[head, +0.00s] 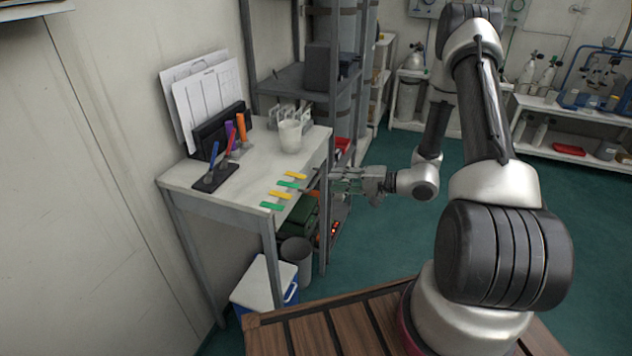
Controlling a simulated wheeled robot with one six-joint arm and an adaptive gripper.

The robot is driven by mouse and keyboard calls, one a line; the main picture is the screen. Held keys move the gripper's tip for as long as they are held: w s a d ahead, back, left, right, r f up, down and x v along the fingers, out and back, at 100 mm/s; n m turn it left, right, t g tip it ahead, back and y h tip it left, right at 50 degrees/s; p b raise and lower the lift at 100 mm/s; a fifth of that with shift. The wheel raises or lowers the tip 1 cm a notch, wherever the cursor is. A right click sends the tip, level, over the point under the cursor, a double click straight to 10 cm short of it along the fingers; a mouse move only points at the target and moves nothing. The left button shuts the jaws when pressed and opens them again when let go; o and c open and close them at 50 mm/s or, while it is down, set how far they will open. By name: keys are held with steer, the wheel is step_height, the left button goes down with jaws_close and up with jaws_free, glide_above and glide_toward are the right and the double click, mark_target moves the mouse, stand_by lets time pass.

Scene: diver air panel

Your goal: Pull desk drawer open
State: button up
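The pale desk (225,192) stands against the left wall, on grey legs. Its right-hand edge faces my gripper (328,179). The drawer front and its handle cannot be made out; that side of the desk is seen edge-on and partly behind my gripper. My gripper is level, with its fingers pointing left at the desk's right side, just below the top. The fingers are small and grey here; whether they touch or hold anything cannot be told.
A bin (297,256) and a blue-white cooler (265,286) stand below. Green floor (375,245) is clear right of the desk.

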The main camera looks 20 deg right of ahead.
mark_target(316, 181)
steer(key=x, duration=0.8)
steer(key=shift+w+d+f, duration=0.15)
steer(key=shift+d+f, duration=0.1)
steer(key=shift+f, duration=0.1)
jaws_close()
